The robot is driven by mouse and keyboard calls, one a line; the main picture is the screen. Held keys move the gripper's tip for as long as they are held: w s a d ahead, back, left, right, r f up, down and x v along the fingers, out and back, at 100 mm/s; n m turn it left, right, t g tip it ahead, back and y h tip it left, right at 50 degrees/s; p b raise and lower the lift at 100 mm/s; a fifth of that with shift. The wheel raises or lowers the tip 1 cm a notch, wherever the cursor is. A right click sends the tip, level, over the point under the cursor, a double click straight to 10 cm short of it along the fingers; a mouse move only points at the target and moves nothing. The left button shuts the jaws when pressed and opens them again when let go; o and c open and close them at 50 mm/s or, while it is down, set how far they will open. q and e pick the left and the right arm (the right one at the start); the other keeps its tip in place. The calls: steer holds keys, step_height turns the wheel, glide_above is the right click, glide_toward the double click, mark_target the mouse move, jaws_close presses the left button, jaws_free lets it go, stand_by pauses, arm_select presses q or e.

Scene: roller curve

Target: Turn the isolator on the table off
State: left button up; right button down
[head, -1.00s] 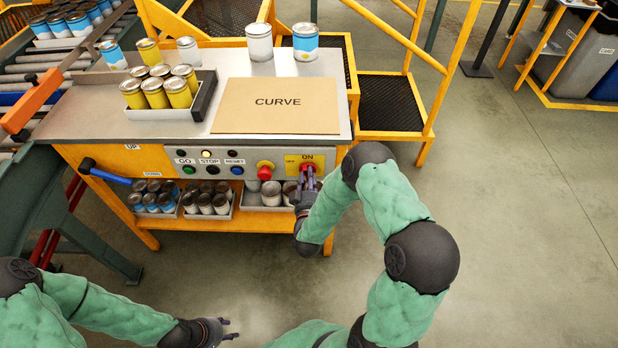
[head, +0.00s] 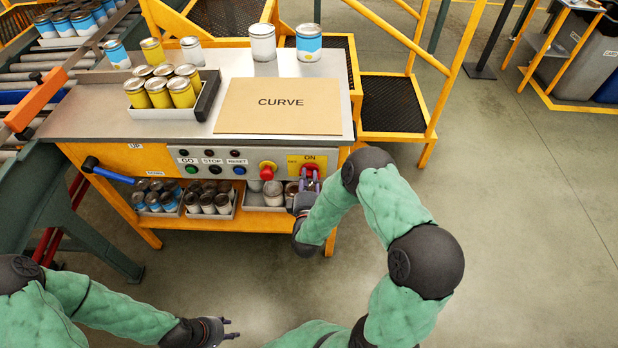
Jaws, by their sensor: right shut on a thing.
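The isolator (head: 311,168) is a red rotary switch on a yellow plate marked ON and OFF, at the right end of the table's front panel. My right gripper (head: 309,180) is at the isolator, shut on its red handle, and its fingers hide most of it. The exact angle of the handle is hard to tell. My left gripper (head: 229,328) is open and empty, low over the floor in front of the table (head: 160,115).
A red emergency button (head: 267,170) sits just left of the isolator, beside the small push buttons. All the small lamps (head: 209,153) look dark. A blue-handled lever (head: 105,173) sticks out at left. Cans stand on the tabletop and in trays below; yellow steps (head: 392,102) stand behind right.

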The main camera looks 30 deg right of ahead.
steer(key=shift+a+f+n, duration=0.15)
steer(key=shift+n, duration=1.75)
steer(key=c, duration=1)
jaws_free()
steer(key=v, duration=1.2)
steer(key=shift+w+f, duration=0.1)
